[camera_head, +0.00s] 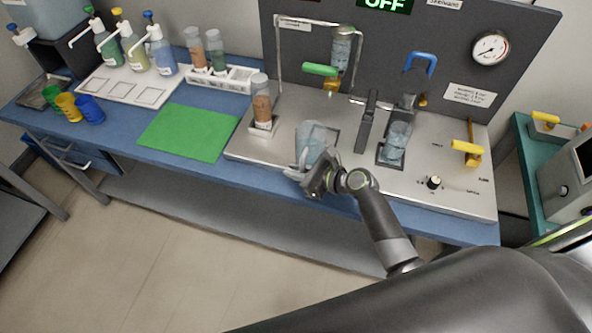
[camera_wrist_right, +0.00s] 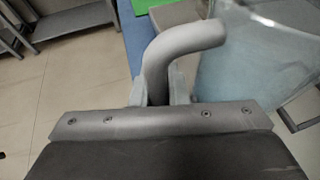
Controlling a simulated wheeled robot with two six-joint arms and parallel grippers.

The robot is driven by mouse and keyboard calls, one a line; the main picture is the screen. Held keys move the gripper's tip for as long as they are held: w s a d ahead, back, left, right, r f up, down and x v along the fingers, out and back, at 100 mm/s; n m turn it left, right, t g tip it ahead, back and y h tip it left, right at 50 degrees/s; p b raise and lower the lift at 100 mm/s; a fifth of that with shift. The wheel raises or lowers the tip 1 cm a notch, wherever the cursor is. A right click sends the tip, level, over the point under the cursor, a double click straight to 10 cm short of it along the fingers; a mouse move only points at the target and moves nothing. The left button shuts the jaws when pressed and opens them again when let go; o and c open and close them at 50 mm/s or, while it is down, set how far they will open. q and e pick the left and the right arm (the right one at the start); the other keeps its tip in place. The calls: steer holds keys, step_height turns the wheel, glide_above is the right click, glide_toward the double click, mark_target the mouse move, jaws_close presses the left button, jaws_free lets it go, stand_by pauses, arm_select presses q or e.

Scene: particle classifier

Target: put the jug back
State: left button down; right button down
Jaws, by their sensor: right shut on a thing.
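The jug (camera_head: 312,141) is clear with a bluish tint and a grey handle. It looks upright over the front of the steel panel (camera_head: 268,156); I cannot tell whether its base touches the panel. My right gripper (camera_head: 308,182) is shut on the jug's handle, at the panel's front edge. In the right wrist view the handle (camera_wrist_right: 188,42) rises between the fingers, and the jug's wall (camera_wrist_right: 255,75) fills the right side. My left gripper is not in view.
A second clear vessel (camera_head: 396,141) sits to the right near a black knob (camera_head: 434,182). A tube with orange-brown contents (camera_head: 261,103) stands to the left. A green mat (camera_head: 188,133), pump bottles (camera_head: 161,52) and coloured cups (camera_head: 90,108) are further left. A yellow lever (camera_head: 468,150) stands at right.

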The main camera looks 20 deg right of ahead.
steer(key=c, duration=1.8)
jaws_free()
steer(key=shift+f, duration=0.1)
steer(key=o, duration=0.4)
steer(key=v, duration=1.2)
steer(key=shift+r+b, duration=0.25)
steer(key=shift+b, duration=0.1)
